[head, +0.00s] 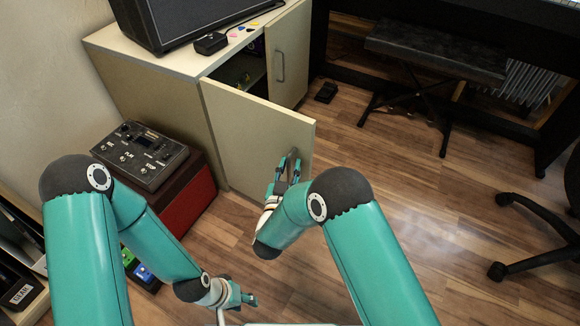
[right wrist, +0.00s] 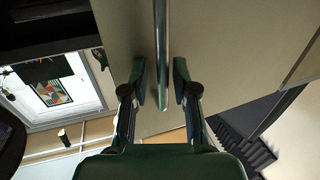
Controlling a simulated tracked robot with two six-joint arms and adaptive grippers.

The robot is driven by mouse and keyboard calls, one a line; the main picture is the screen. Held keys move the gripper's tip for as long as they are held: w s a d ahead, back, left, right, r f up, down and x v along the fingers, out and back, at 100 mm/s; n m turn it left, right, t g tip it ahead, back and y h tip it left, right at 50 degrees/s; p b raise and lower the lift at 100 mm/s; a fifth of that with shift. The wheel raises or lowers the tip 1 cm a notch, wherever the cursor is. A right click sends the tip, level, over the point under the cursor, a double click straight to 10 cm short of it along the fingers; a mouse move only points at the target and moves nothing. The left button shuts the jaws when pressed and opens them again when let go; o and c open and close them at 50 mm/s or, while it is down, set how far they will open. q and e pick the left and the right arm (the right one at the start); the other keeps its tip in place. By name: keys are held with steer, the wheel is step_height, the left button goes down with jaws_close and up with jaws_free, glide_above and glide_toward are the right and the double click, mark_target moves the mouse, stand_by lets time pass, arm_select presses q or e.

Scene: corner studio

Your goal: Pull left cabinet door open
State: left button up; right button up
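The left cabinet door (head: 245,130) is a pale wooden panel and stands swung out from the cabinet (head: 150,85), showing part of the dark inside. My right gripper (head: 288,170) is at the door's outer face near its free edge. In the right wrist view, the metal bar handle (right wrist: 160,45) runs between the two fingers of my right gripper (right wrist: 160,85). The fingers are apart, with a visible gap on both sides of the bar. My left gripper (head: 245,298) is low, away from the door; its finger opening is unclear.
A black bench (head: 435,50) and a chair base (head: 530,250) are at the right. Wooden floor (head: 400,180) is clear between.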

mark_target(292, 132)
steer(key=shift+a+r, duration=0.1)
steer(key=shift+w+r, duration=0.1)
steer(key=shift+r, duration=0.15)
step_height(292, 132, up, 9)
steer(key=shift+r, duration=0.1)
stand_by(0.4)
stand_by(0.4)
